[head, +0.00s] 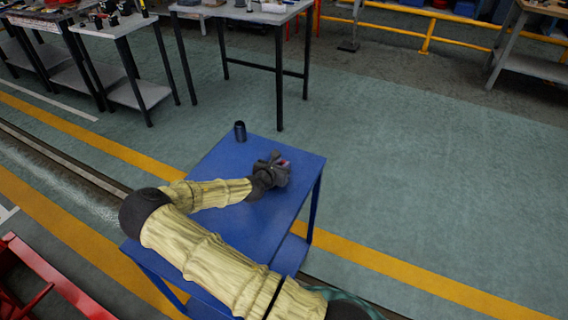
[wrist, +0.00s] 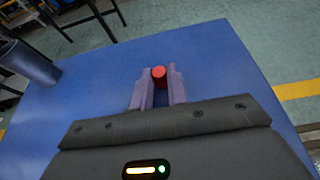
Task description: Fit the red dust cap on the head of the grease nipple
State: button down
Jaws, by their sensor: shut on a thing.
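My gripper (head: 281,164) is over the right side of a blue table (head: 215,161). In the wrist view its two fingers (wrist: 158,81) are shut on the small red dust cap (wrist: 159,74), which shows between the fingertips. A bit of red also shows at the gripper in the head view (head: 284,162). I cannot tell whether the cap touches the tabletop. I see no grease nipple in either view.
A dark cylindrical cup (head: 240,131) stands at the table's back corner; it also shows in the wrist view (wrist: 30,65). Workbenches (head: 245,12) with parts stand behind. Yellow railing (head: 425,35) runs at the back right. The green floor to the right is clear.

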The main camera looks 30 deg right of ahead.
notch_tip(320, 180, up, 10)
jog(key=p, duration=0.1)
dwell(0.6)
dwell(0.4)
jog(key=s+a+f+n+t+y, duration=0.1)
jog(key=a+n+y, duration=0.1)
jog(key=a, duration=0.3)
jog(key=s+a+f+n+t+y, duration=0.2)
jog(key=a, duration=0.4)
jog(key=s+a+f+n+t+y, duration=0.1)
jog(key=s+a+f+n+y, duration=0.1)
jog(key=a, duration=0.3)
jog(key=shift+s+a+f+n+y, duration=0.15)
jog(key=shift+a+n+y, duration=0.15)
jog(key=shift+n+y, duration=0.15)
